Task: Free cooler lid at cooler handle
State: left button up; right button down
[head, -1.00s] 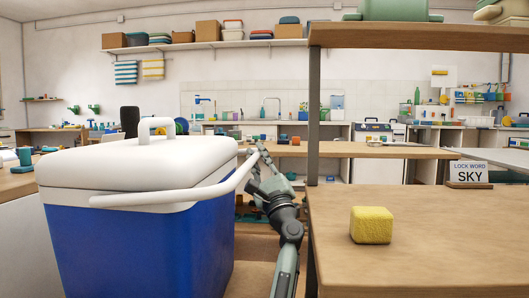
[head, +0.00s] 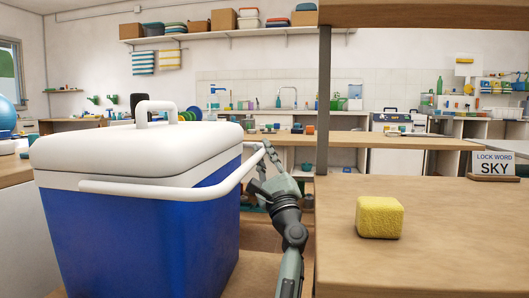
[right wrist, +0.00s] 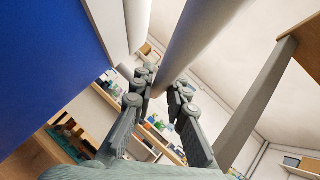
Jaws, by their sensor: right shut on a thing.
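The cooler (head: 150,240) is a blue box at the left in the head view. Its white lid (head: 130,150) lies on top and has a small grip (head: 155,113). The white cooler handle (head: 215,188) is a bar that runs around the front, below the lid's edge. My right gripper (head: 266,155) is shut on the handle at its right end. In the right wrist view the handle (right wrist: 197,35) passes between the fingers (right wrist: 162,92), and the blue cooler wall fills the left. My left gripper is not in view.
A wooden shelf unit stands at the right, with a yellow block (head: 380,217) on its board and a post (head: 323,105) close to my right arm. A sign (head: 493,164) reads "LOCK WORD SKY". Workbenches line the back wall.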

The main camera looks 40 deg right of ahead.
jog(key=shift+w+f, duration=0.1)
jog(key=shift+f, duration=0.1)
jog(key=c, duration=1.5)
grip_release()
jog(key=shift+a, duration=0.1)
